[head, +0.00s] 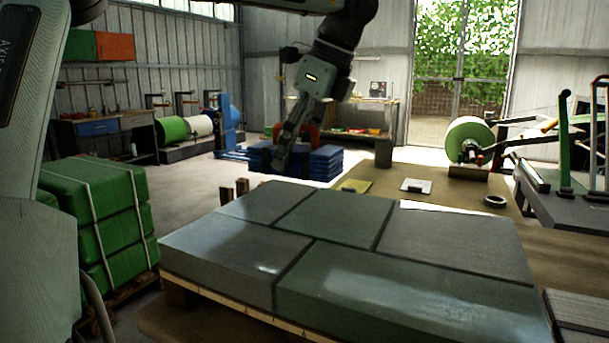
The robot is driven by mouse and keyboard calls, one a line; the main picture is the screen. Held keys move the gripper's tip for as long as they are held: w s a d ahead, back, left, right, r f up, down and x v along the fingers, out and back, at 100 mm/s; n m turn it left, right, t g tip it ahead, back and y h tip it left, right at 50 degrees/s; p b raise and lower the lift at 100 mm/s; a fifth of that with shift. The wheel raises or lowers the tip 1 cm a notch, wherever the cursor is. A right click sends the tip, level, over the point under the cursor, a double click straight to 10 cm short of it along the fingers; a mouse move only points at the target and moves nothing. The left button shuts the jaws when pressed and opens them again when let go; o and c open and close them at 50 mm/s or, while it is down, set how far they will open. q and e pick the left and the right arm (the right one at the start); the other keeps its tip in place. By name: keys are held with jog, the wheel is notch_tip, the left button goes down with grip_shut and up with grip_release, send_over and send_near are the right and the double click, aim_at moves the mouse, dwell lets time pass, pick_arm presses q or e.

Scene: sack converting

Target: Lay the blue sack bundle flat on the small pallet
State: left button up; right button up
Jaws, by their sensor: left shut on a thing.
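My left gripper (283,162) hangs down in the middle of the head view, beyond the large grey-green pallet load. It is shut, with its fingertips in front of or on a blue layered bundle (324,162). The fingers and the arm hide part of the bundle's left side. The bundle looks level. Its underside is hidden, so I cannot tell whether it is raised or resting on something. I cannot pick out the small pallet with certainty. My right gripper is not in view.
A wide load of grey-green blocks (400,290) on a wooden pallet fills the foreground. Strapped green bales (103,225) stand at the left. Open floor (195,195) lies left of the gripper.

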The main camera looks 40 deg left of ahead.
pick_arm(q)
jog(key=w, duration=0.1)
jog(key=w+a+f, duration=0.1)
jog(key=w+f, duration=0.1)
jog(key=shift+w+a+f+p, duration=0.25)
jog(key=shift+w+a+p, duration=0.05)
jog(key=shift+w, duration=0.1)
notch_tip(320, 180, down, 3)
jog(key=shift+f, duration=0.45)
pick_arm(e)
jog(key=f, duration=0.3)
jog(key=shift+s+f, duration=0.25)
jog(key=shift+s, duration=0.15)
pick_arm(q)
jog(key=o, duration=1.2)
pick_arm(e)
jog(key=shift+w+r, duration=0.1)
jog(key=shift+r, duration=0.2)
